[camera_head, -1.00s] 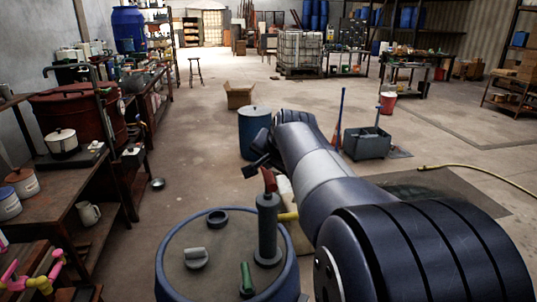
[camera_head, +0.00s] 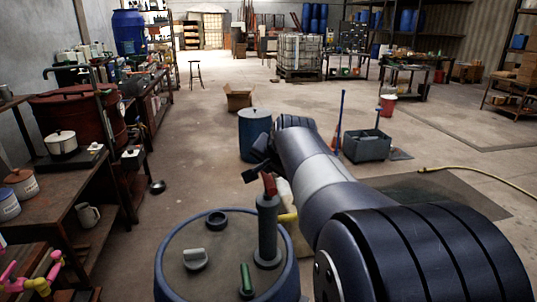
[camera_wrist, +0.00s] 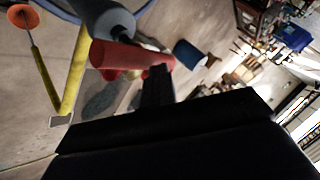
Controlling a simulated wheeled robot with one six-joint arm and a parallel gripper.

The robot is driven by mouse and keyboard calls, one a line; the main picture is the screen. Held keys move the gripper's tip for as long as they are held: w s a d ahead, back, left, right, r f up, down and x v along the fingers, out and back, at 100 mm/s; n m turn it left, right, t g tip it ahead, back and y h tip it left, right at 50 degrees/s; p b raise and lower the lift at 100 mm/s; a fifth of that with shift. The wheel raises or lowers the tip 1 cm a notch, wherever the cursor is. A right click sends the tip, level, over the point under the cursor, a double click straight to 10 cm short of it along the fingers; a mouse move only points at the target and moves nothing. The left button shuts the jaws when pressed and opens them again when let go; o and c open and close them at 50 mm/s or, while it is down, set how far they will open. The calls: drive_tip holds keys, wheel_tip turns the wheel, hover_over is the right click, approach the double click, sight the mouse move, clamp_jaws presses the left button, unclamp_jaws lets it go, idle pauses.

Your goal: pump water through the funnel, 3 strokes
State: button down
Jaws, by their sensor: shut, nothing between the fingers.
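The hand pump stands upright on the blue drum (camera_head: 166,262), with a grey body (camera_head: 268,232), a red handle (camera_head: 269,184) at its top and a yellow spout (camera_head: 288,217) to the right. My gripper (camera_head: 256,173) is shut and empty beside the top of the red handle. In the wrist view the dark fingers (camera_wrist: 157,82) are close against the red handle (camera_wrist: 122,56); whether they touch it I cannot tell. The yellow spout (camera_wrist: 76,72) runs at left. An orange round thing (camera_wrist: 22,17) on a thin stem is at upper left; I cannot tell whether it is the funnel.
A grey cap (camera_head: 195,259), a black ring (camera_head: 216,219) and a green-handled tool (camera_head: 246,279) are on the drum top. Benches with pots line the left. A blue barrel (camera_head: 254,135) and a grey bin (camera_head: 366,146) stand beyond. The floor between is mostly clear.

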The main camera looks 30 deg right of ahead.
sight(269, 177)
drive_tip(key=shift+f+b, duration=0.6)
drive_tip(key=shift+f, duration=0.4)
idle(0.3)
drive_tip(key=shift+r, duration=0.1)
drive_tip(key=shift+r+p, duration=3.05)
drive_tip(key=shift+r, duration=0.65)
wheel_tip(269, 177, up, 6)
drive_tip(key=p, duration=0.5)
